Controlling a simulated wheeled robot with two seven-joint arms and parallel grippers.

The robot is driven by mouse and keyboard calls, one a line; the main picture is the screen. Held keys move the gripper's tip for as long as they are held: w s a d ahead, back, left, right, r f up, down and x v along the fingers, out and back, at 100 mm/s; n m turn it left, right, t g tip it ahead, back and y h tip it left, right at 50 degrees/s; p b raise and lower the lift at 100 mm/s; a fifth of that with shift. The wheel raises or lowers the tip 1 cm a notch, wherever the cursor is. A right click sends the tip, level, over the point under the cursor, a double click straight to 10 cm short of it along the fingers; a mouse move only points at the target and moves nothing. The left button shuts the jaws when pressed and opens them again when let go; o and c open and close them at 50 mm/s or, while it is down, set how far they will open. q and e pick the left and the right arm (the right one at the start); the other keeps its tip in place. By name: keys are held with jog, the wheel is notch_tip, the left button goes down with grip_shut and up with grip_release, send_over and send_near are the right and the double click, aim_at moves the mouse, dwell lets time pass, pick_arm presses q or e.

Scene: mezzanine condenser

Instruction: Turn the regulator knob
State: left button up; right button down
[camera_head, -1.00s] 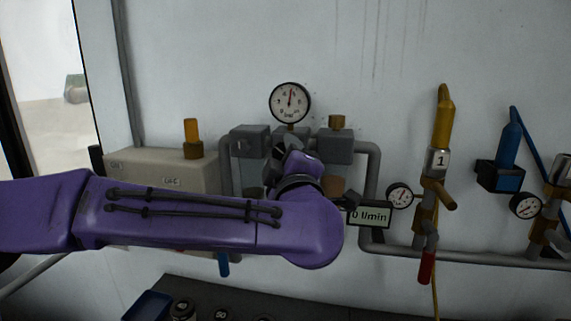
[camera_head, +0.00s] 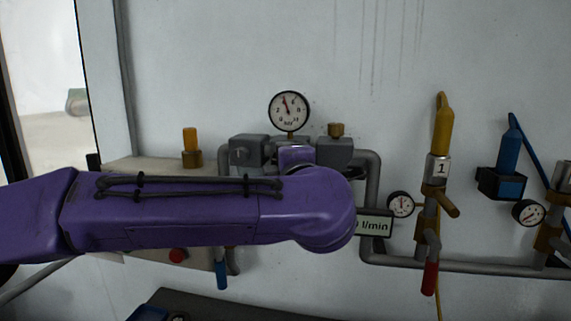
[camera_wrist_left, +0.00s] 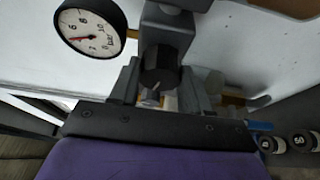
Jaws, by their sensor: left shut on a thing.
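The black ribbed regulator knob (camera_wrist_left: 158,68) sits below a grey valve body in the left wrist view. My left gripper (camera_wrist_left: 160,88) has one finger on each side of the knob and is shut on it. In the head view my purple left arm covers the knob and the gripper, in front of the grey regulator blocks (camera_head: 334,153). A round pressure gauge (camera_head: 289,110) stands above the arm, its needle pointing up and slightly left. The gauge also shows in the left wrist view (camera_wrist_left: 90,28). My right gripper is not in view.
A flow display (camera_head: 375,224) marked l/min is partly covered by my arm. To the right are a yellow torch (camera_head: 442,132), a blue torch (camera_head: 509,147), small gauges and a grey pipe (camera_head: 470,265). A beige box (camera_head: 125,170) is at the left.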

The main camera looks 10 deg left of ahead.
pick_arm(q)
jog(key=o, duration=1)
jog(key=shift+o, duration=0.2)
jog(key=b+v, duration=0.4)
jog(key=v, duration=0.6)
jog(key=shift+s+d, duration=0.15)
jog(key=shift+s, duration=0.15)
